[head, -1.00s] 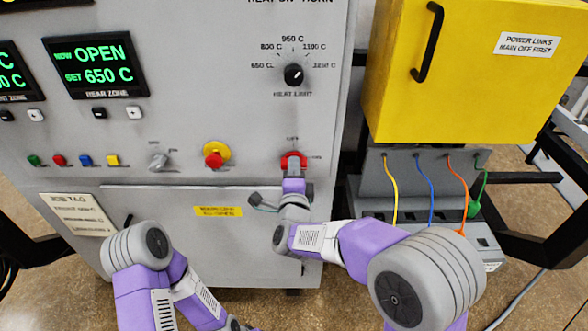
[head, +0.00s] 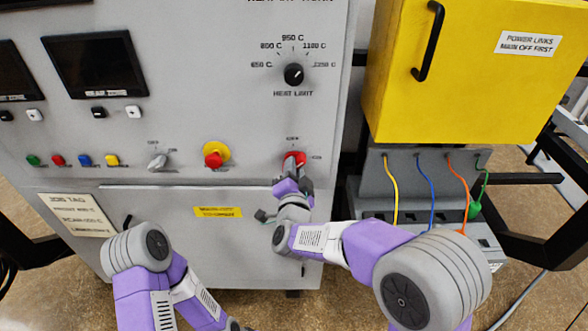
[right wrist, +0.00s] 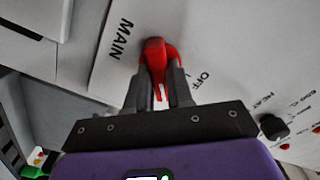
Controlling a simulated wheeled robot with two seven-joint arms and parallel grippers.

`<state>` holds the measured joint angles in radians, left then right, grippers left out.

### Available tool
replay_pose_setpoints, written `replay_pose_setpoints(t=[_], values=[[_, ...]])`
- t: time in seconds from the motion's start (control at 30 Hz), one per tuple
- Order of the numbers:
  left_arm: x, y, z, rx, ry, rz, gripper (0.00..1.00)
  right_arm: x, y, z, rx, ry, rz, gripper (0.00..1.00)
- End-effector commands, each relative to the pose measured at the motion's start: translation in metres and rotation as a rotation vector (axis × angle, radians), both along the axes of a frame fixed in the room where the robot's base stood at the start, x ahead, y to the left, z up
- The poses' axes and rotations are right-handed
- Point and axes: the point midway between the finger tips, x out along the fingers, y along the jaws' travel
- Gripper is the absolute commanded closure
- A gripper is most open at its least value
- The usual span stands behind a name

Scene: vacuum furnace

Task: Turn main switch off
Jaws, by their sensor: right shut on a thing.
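The red main switch (head: 294,159) is on the lower right of the grey furnace panel, with OFF printed above it and ON to its right. In the right wrist view, the red switch (right wrist: 156,56) sits between the fingers, near the words MAIN and OFF. My right gripper (head: 293,170) is shut on the switch handle and partly hides it in the head view; its two fingers (right wrist: 160,90) clasp the red handle in the wrist view. My left arm shows at the lower left, but its gripper fingers cannot be made out.
Both display screens (head: 95,64) are dark. A red emergency button (head: 213,160) on a yellow base and a grey selector (head: 157,161) lie left of the switch. A yellow box (head: 465,85) with a black handle stands at right, above coloured cables (head: 424,180).

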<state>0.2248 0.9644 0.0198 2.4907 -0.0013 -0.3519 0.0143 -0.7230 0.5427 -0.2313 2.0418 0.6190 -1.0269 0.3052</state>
Motion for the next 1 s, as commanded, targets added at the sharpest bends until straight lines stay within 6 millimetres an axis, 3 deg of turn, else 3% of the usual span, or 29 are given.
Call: replay_pose_setpoints(t=[0.6, 1.0], values=[[0.0, 0.0, 0.02, 0.0, 0.0, 0.0, 0.57, 0.001, 0.0, 0.004, -0.576, -0.005, -0.002, 1.0], [0.0, 0.0, 0.03, 0.0, 0.0, 0.0, 0.57, 0.001, -0.001, 0.004, -0.818, -0.006, -0.005, 1.0]])
